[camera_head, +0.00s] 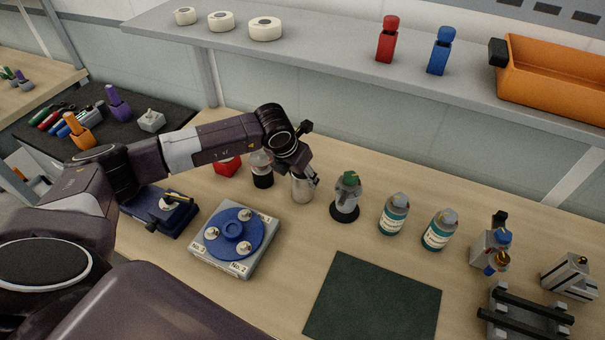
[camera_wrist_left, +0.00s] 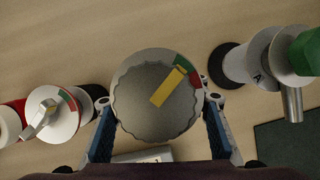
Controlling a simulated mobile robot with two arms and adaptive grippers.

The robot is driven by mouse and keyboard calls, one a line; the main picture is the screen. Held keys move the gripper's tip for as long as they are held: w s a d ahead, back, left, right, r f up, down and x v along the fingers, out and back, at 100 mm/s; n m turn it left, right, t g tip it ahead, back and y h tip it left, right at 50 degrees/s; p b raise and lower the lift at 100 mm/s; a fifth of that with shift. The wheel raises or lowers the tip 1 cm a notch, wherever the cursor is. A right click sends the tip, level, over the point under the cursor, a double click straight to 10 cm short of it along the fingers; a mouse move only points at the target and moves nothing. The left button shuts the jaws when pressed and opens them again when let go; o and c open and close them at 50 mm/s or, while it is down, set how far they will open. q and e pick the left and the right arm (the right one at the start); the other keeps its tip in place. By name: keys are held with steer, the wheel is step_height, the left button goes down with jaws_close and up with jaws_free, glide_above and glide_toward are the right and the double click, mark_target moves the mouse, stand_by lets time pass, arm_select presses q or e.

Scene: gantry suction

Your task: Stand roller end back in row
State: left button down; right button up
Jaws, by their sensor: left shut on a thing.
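The roller end (camera_head: 302,188) looks like a pale upright cylinder in the head view. In the left wrist view (camera_wrist_left: 150,110) it shows a round grey ribbed top with a yellow bar and a red-green arc. My left gripper (camera_head: 308,174) is shut on it, with one finger on each side. It stands in line between a black-and-white piece (camera_head: 262,172) and a green-topped piece (camera_head: 346,196), apart from both. Its base is partly hidden, so I cannot tell whether it touches the table. My right gripper is not in view.
Two teal-labelled bottles (camera_head: 393,216) stand farther right. A grey block with a blue disc (camera_head: 250,262) lies in front, left of a dark green mat (camera_head: 372,300). A shelf (camera_head: 330,72) runs above the back. Bare table lies between block and mat.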

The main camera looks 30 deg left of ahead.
arm_select(q)
steer(key=shift+w, duration=0.1)
steer(key=c, duration=1.1)
jaws_free()
steer(key=b+v, duration=0.3)
steer(key=v, duration=0.9)
steer(key=shift+s, duration=0.2)
